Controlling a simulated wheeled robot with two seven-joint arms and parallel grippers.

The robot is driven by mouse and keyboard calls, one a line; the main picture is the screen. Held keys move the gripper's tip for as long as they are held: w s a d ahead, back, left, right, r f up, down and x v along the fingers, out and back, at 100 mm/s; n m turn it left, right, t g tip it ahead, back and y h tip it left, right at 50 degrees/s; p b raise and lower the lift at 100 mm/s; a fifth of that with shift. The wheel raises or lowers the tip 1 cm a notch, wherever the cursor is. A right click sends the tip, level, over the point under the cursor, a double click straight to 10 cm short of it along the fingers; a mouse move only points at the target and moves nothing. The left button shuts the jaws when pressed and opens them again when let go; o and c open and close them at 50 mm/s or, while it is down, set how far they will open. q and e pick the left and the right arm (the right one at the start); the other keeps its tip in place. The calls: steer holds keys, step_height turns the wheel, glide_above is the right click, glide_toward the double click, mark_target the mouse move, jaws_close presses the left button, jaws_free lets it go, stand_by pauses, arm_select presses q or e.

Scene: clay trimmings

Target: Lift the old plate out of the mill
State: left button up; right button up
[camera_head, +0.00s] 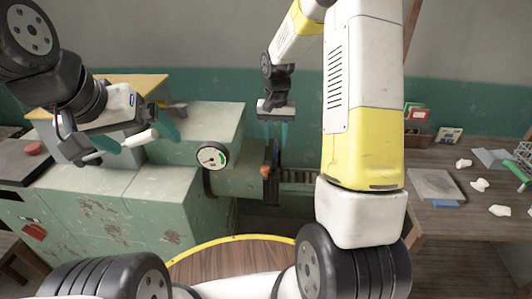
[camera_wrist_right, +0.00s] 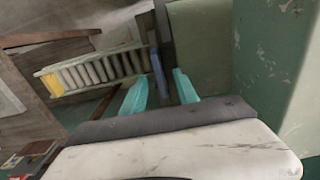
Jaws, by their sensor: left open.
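The green mill (camera_head: 228,180) has a round dial on its front and a barrel running right. A dark upright plate (camera_head: 275,160), seemingly the old plate, stands at the barrel's right end. In the right wrist view the plate (camera_wrist_right: 158,74) shows as a narrow bluish edge beyond the fingers, in line with their gap. My right gripper (camera_head: 276,131) points down just above the plate, its teal fingers apart; they also show in the right wrist view (camera_wrist_right: 160,88). My left gripper (camera_head: 138,134) is open over the mill's left part, by a white bar-like handle (camera_head: 140,138).
A roller track (camera_head: 298,177) runs right from the plate; it also shows in the right wrist view (camera_wrist_right: 95,72). A bench (camera_head: 455,235) at right holds a grey slab (camera_head: 433,184) and pale clay scraps. A round wooden top (camera_head: 235,262) stands in front. My right arm hides the middle right.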

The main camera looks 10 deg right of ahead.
mark_target(275, 144)
step_height(275, 144, down, 4)
steer(key=shift+s+r, duration=0.1)
steer(key=shift+r, duration=0.15)
steer(key=shift+c, duration=0.3)
jaws_close()
stand_by(1.0)
